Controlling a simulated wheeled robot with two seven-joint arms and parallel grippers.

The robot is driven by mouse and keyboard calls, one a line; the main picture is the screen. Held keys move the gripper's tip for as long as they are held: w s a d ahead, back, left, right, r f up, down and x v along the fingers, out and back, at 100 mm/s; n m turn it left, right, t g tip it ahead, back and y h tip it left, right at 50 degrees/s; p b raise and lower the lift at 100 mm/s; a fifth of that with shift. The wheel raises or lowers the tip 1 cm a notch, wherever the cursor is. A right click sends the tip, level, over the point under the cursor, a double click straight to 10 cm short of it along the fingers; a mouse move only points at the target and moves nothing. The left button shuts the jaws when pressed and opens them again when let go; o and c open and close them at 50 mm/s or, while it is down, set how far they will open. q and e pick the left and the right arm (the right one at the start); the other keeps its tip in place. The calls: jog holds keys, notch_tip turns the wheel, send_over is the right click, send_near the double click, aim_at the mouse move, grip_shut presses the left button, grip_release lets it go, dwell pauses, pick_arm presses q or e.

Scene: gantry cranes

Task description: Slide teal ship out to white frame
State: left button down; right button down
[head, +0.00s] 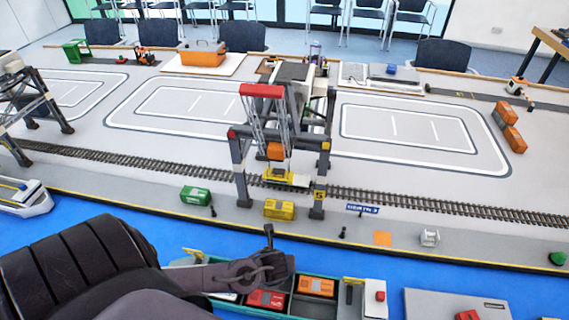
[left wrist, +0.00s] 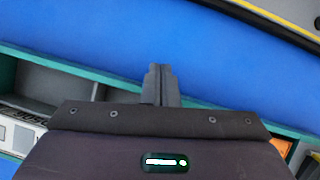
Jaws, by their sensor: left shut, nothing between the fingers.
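The teal ship (head: 312,272) lies on the blue water at the bottom middle of the head view, with red and orange containers in its hold. Its teal side wall (left wrist: 65,66) crosses the left wrist view. My left gripper (head: 268,232) is shut and empty, with its fingertips at the ship's quay-side edge. In the left wrist view the closed fingers (left wrist: 160,69) reach past that wall over blue water; I cannot tell whether they touch it. My arm hides the ship's left part. I cannot make out a white frame on the water. My right gripper is not in view.
The quay edge with a gantry crane (head: 240,160) stands beyond a strip of open blue water. Green (head: 195,195) and yellow (head: 279,210) containers sit near that edge. A grey vessel (head: 440,303) lies right of the ship, and a white boat (head: 25,198) lies far left.

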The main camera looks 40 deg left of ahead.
aim_at(274, 286)
pick_arm(q)
jog(key=shift+s+d+f, duration=0.15)
jog(key=shift+s+d, duration=0.9)
jog(key=shift+s, duration=0.2)
jog(key=shift+s+d+f, duration=0.15)
jog(key=shift+s+d, duration=0.9)
jog(key=shift+s, duration=0.2)
jog(key=shift+w+a+r+p, duration=0.45)
jog(key=shift+w+p, duration=0.15)
notch_tip(274, 286, up, 10)
jog(key=p, duration=0.8)
jog(key=shift+w, duration=0.15)
